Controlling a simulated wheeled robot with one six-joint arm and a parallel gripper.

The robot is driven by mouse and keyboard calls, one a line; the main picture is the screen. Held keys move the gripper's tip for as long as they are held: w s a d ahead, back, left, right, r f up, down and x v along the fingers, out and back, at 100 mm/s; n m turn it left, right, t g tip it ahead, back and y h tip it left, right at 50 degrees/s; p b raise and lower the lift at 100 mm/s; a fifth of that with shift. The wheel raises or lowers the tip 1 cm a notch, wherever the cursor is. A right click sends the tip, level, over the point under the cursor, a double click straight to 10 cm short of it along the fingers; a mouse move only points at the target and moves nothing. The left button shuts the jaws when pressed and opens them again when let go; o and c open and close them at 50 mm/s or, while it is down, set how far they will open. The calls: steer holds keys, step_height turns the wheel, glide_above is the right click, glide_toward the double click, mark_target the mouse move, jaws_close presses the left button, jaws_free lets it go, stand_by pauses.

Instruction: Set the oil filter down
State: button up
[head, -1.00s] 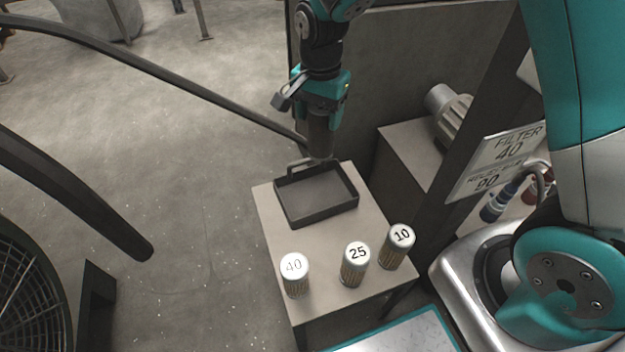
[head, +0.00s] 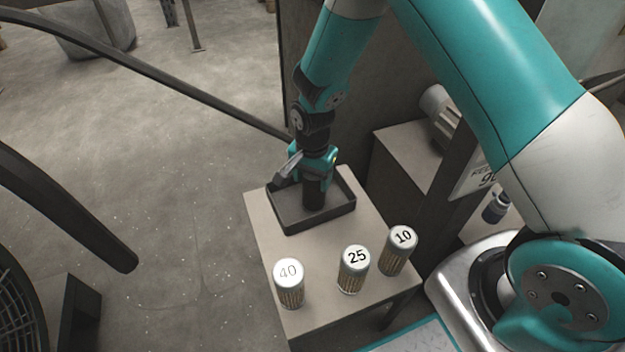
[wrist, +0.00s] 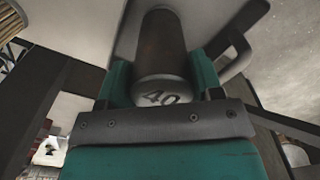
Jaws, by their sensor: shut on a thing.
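My gripper (head: 314,163) points down over the dark tray (head: 290,219) on the small table. It is shut on a dark, dirty oil filter (head: 314,193), whose lower end is within the tray's walls. I cannot tell whether the filter touches the tray floor. In the wrist view the filter (wrist: 160,48) stands between the teal jaws, and its pale cap reads 40.
Three cleaner mesh filters stand along the table's front: one marked 40 (head: 289,284), one marked 25 (head: 353,269) and one marked 10 (head: 398,251). A dark post and a filter sign (head: 473,180) stand at the right. Bare tabletop (head: 262,228) shows left of the tray.

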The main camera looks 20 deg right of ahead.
steer(key=shift+f, duration=0.25)
steer(key=o, duration=1.3)
steer(key=s+a+r+n+y+p, duration=0.1)
steer(key=s+r+n+p, duration=0.1)
steer(key=r, duration=0.8)
steer(key=s+a+r+n+p, duration=0.1)
steer(key=s+r+n+p, duration=0.1)
steer(key=r, duration=0.8)
steer(key=s+r+n+y, duration=0.1)
steer(key=s+r+n, duration=0.3)
steer(key=s, duration=0.2)
steer(key=s+a+r+n+y, duration=0.1)
steer(key=s+r+n, duration=0.3)
steer(key=s, duration=0.3)
steer(key=s+a+r+n+y, duration=0.1)
steer(key=s+r+n, duration=0.3)
steer(key=s, duration=0.3)
steer(key=shift+a+r+n, duration=0.1)
steer(key=shift+r+n, duration=0.25)
steer(key=shift+n, duration=0.05)
